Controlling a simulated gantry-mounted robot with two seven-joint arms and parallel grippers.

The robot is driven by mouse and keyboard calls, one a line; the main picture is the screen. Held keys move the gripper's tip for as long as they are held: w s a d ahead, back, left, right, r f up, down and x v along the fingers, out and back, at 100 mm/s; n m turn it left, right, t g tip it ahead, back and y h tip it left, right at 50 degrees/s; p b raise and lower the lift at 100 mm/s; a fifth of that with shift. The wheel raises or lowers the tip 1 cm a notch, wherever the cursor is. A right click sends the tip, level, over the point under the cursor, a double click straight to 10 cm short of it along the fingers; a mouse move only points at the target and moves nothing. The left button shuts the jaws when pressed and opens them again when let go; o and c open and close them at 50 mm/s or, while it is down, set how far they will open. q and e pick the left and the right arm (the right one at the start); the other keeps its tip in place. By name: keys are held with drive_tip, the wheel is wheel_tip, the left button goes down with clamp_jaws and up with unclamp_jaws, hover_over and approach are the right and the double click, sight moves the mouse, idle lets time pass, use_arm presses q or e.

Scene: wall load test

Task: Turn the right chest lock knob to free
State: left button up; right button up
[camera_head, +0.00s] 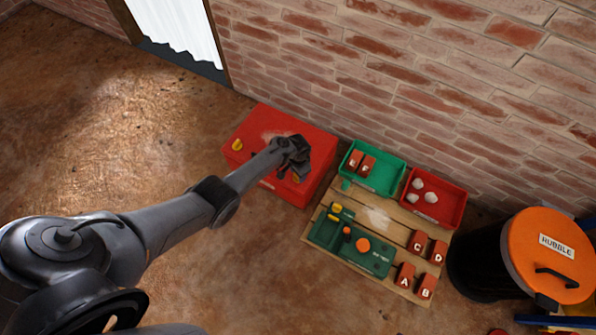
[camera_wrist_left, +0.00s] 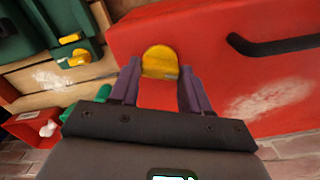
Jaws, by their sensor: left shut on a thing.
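The red chest (camera_head: 262,122) stands on the floor against the brick wall. It also shows in the left wrist view (camera_wrist_left: 210,30). Its right lock knob (camera_wrist_left: 160,58) is yellow and round-topped, and sits between the fingertips of my left gripper (camera_wrist_left: 160,84). In the head view my left gripper (camera_head: 297,170) is over the right part of the chest and mostly hides that knob. The gripper is shut on the knob. The left lock knob (camera_head: 237,145), also yellow, shows uncovered at the chest's left. My right gripper is not in view.
Right of the chest are a green bin (camera_head: 345,166) with bricks and a red bin (camera_head: 452,212) with white lumps. A wooden board (camera_head: 395,232) bears a green device (camera_head: 340,240) and several lettered bricks. A rubble bucket (camera_head: 548,250) stands far right. Floor at left is clear.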

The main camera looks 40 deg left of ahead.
use_arm(q)
drive_tip(key=m, duration=0.6)
drive_tip(key=shift+m, duration=0.3)
drive_tip(key=m, duration=0.4)
drive_tip(key=shift+b, duration=0.3)
drive_tip(key=shift+m, duration=1.3)
drive_tip(key=o, duration=1.1)
drive_tip(key=shift+c, duration=0.2)
drive_tip(key=shift+r, duration=0.1)
